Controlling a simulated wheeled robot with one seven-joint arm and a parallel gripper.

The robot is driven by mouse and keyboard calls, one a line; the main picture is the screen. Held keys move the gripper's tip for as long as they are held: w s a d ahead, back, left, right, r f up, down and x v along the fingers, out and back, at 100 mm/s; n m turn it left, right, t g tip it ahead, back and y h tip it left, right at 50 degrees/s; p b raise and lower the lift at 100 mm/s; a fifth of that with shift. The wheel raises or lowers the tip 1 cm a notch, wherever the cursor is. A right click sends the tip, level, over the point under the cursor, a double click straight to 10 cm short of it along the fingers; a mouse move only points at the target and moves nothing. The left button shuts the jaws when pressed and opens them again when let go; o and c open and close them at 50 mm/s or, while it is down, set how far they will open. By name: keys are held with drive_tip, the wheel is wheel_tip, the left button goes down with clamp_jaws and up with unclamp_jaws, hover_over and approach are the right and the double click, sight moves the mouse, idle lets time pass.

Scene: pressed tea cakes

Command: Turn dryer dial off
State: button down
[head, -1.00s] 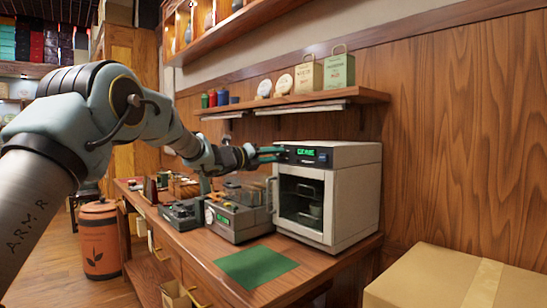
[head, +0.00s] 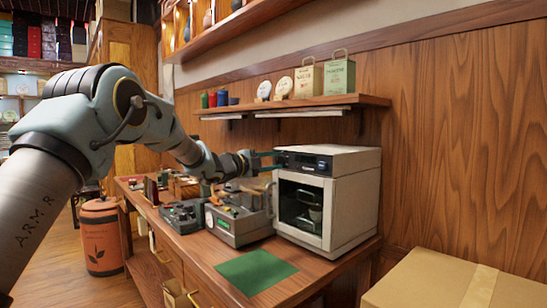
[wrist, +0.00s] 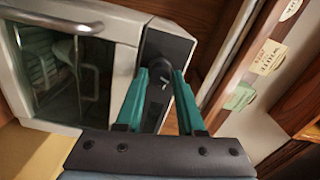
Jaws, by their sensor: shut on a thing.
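The dryer (head: 352,205) is a white box with a glass door and a dark control panel (head: 303,162) along its top front. Its display (head: 322,165) shows no green text. My gripper (head: 277,160) reaches the left end of the panel with its teal fingers. In the wrist view my gripper (wrist: 161,75) is shut on the dark dial (wrist: 160,78), which sits between the fingertips on the panel. The dial is small and partly hidden by the fingers, so its exact angle is hard to tell.
The wooden bench (head: 190,250) carries small machines (head: 240,220) left of the dryer and a green mat (head: 257,271) in front. A shelf (head: 300,104) with tins and bags hangs above. A cardboard box (head: 440,284) stands at the lower right.

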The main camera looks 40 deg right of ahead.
drive_tip(key=shift+n+p, duration=1)
drive_tip(key=shift+n, duration=0.9)
drive_tip(key=c, duration=0.5)
unclamp_jaws()
drive_tip(key=a+b, duration=0.1)
drive_tip(key=a, duration=0.2)
drive_tip(key=a+b, duration=0.1)
drive_tip(key=a, duration=0.3)
drive_tip(key=a+b, duration=0.1)
drive_tip(key=a, duration=0.3)
drive_tip(key=shift+w+b, duration=0.3)
drive_tip(key=shift+w, duration=0.05)
drive_tip(key=shift+d, duration=0.1)
